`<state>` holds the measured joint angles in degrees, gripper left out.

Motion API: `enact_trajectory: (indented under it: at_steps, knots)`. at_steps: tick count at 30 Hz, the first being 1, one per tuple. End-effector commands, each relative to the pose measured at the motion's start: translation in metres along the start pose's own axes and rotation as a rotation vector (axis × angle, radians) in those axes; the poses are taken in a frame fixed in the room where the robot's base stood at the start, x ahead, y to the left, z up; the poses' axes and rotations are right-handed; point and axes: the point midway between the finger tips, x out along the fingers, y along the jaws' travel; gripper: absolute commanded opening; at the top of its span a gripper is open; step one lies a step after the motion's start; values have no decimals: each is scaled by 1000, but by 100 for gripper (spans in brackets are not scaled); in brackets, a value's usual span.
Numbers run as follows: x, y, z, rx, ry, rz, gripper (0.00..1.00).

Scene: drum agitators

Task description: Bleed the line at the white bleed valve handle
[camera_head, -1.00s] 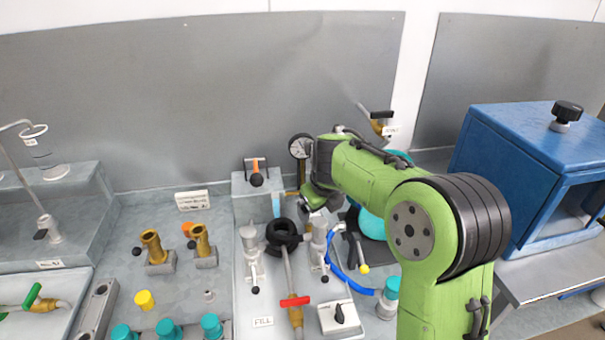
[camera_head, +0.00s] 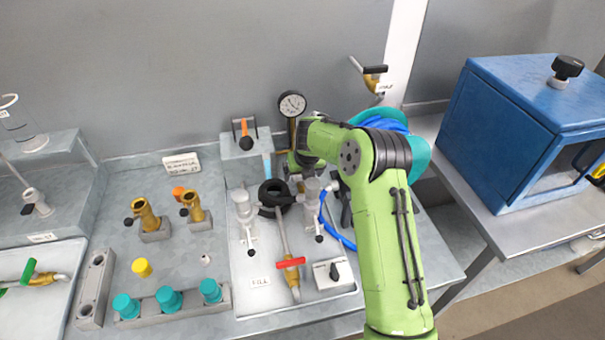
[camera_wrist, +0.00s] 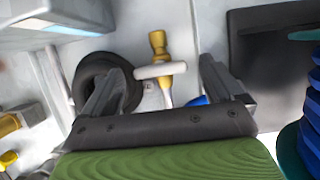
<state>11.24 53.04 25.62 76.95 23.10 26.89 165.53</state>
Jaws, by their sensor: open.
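The white bleed valve handle (camera_wrist: 160,71) shows in the wrist view as a short white bar across a brass valve body (camera_wrist: 158,43). It lies between the two fingers of my gripper (camera_wrist: 161,78), which are apart with no visible contact. Whether the handle is at fingertip depth, I cannot tell. In the head view my gripper (camera_head: 297,172) is at the back of the tray, just below the pressure gauge (camera_head: 292,104). My arm and gripper hide the white handle there.
Clear-topped fittings (camera_head: 243,208) and a red-handled valve (camera_head: 291,263) stand in front. A teal drum with blue hose (camera_head: 418,152) is close on the right.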

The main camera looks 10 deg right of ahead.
Motion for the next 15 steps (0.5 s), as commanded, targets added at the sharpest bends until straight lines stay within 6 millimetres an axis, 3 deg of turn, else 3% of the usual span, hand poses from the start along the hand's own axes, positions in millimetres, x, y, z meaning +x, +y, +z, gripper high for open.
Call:
enact_trajectory:
  at_steps: [10, 15]
  knots:
    - [8, 0, 0, -1, -1, 0, 92]
    - [8, 0, 0, -1, 0, 0, 66]
